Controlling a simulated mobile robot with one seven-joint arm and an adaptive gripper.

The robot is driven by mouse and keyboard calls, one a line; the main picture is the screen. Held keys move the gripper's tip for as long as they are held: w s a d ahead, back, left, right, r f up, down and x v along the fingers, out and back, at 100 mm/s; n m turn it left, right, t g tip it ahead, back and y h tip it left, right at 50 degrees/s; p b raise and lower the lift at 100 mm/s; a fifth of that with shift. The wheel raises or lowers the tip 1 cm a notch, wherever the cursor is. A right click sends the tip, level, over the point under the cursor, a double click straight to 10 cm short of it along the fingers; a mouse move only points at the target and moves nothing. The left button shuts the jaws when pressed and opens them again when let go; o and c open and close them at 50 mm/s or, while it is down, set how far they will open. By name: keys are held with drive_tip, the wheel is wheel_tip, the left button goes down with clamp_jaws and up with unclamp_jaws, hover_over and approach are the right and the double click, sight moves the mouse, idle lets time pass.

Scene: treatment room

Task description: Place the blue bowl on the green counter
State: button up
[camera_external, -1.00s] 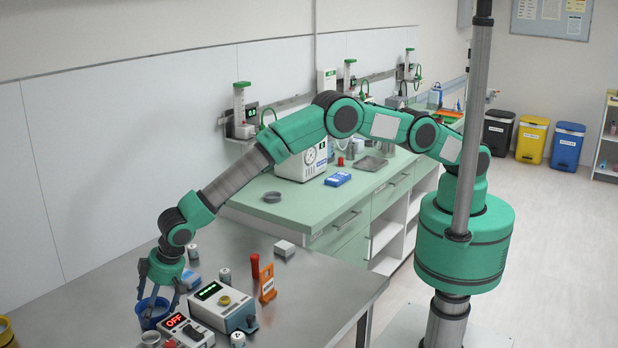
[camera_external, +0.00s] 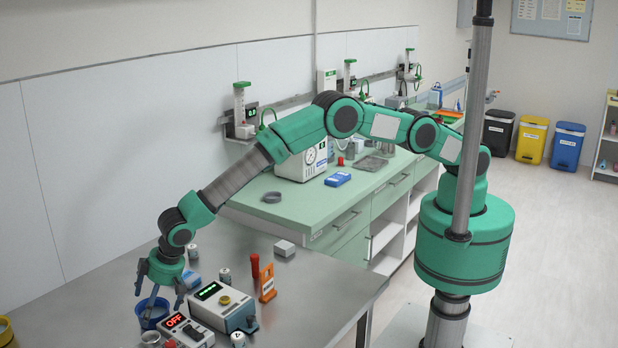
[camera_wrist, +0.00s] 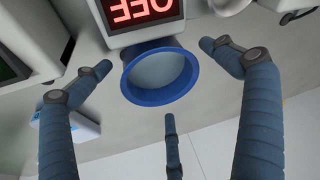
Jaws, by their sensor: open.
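The blue bowl (camera_external: 151,311) stands on the steel table (camera_external: 318,292) at the lower left, beside a small device with a red OFF display. In the wrist view the bowl (camera_wrist: 160,97) is upright and empty, with a wide blue rim and a pale inside. My gripper (camera_external: 158,290) is right above the bowl, its fingers spread open around it. In the wrist view the fingers (camera_wrist: 163,88) look apart from the rim. The green counter (camera_external: 290,204) stands behind the table, with bare surface at its near end.
The OFF device (camera_external: 187,331) and a second device with a green display (camera_external: 224,306) crowd the bowl's right side. An orange holder (camera_external: 267,283) and a small white box (camera_external: 284,248) are farther right. A grey ring-shaped dish (camera_external: 272,197) and a blue box (camera_external: 338,179) lie on the counter.

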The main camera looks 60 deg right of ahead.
drive_tip(key=v, duration=1.2)
drive_tip(key=shift+p, duration=0.45)
idle(0.6)
